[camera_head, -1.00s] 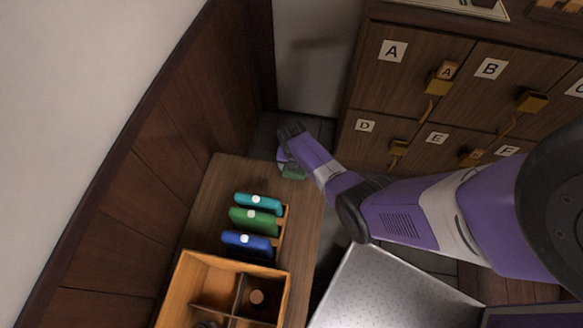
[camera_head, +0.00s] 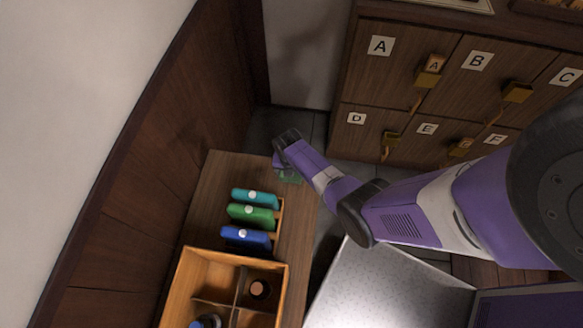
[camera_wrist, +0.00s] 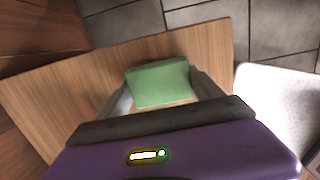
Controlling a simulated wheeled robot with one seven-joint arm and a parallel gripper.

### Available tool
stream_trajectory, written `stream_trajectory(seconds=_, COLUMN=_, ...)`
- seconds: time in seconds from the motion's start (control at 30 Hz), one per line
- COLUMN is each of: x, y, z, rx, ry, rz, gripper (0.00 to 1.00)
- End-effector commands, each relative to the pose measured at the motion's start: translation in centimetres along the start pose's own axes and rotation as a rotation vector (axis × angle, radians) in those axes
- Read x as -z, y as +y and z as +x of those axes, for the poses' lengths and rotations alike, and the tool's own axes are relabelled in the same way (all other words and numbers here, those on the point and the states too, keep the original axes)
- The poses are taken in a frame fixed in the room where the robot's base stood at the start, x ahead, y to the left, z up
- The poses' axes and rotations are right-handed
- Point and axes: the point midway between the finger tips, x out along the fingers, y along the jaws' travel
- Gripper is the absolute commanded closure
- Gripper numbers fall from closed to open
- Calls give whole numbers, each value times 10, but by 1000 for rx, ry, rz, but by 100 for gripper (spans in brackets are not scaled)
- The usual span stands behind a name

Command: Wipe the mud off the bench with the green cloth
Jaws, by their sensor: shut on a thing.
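My gripper (camera_wrist: 163,90) is shut on the green cloth (camera_wrist: 160,78), a soft-looking green block between the two fingers in the wrist view. In the head view the cloth (camera_head: 289,176) is mostly hidden behind my gripper (camera_head: 285,165), at the far right corner of the wooden bench (camera_head: 216,176). The bench top (camera_wrist: 65,95) also shows around the cloth in the wrist view. I cannot tell whether the cloth touches the wood. I see no clear mud on the visible part of the bench.
Teal (camera_head: 256,198), green (camera_head: 252,217) and blue (camera_head: 245,238) items stand in a rack on the bench. A divided wooden box (camera_head: 184,287) is nearer. A dark wall (camera_head: 125,205) borders the left, lettered lockers (camera_head: 395,75) the back. A pale speckled surface (camera_head: 385,285) lies right.

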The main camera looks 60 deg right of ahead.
Motion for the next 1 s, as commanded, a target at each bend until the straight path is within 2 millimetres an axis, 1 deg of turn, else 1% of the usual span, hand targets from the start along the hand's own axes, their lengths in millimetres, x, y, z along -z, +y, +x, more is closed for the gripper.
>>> stream_trajectory(seconds=0.03, x=11, y=-5, z=4, rx=8, ry=17, rz=0, gripper=57)
stream_trajectory(seconds=0.4, x=41, y=-6, z=-1, rx=11, ry=21, rz=-2, gripper=57)
stream_trajectory(seconds=0.5, x=47, y=-6, z=-2, rx=11, ry=20, rz=-2, gripper=57)
stream_trajectory(seconds=0.73, x=54, y=-6, z=-2, rx=12, ry=21, rz=-2, gripper=57)
stream_trajectory(seconds=1.0, x=74, y=-6, z=-7, rx=11, ry=19, rz=-2, gripper=57)
